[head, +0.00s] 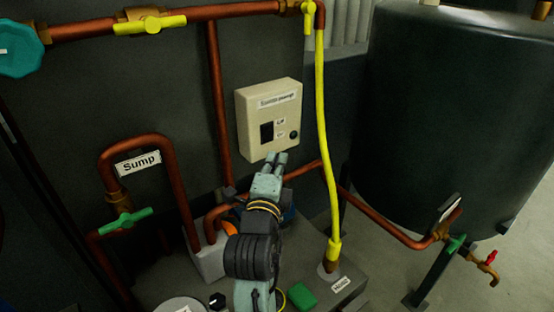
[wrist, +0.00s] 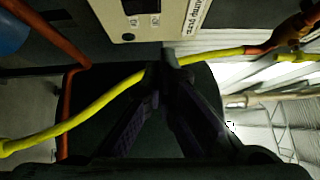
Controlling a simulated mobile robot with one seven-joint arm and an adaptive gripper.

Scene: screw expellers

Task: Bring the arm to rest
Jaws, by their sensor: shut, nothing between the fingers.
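My gripper (head: 277,159) is in the middle of the head view, at the end of my raised arm. Its fingers point up toward the lower edge of a cream control box (head: 261,139) on the dark wall. The fingers are together and hold nothing. In the wrist view my gripper (wrist: 165,60) shows as two dark fingers meeting at the tips, just below the cream box (wrist: 135,15). I cannot tell whether the fingertips touch the box.
A yellow hose (head: 326,130) hangs right of the box. Copper pipes (head: 219,90) run along the wall, with a green valve handle (head: 128,218) by the Sump label (head: 138,163). A large dark tank (head: 450,110) stands right. Floor (head: 390,262) shows between base and tank.

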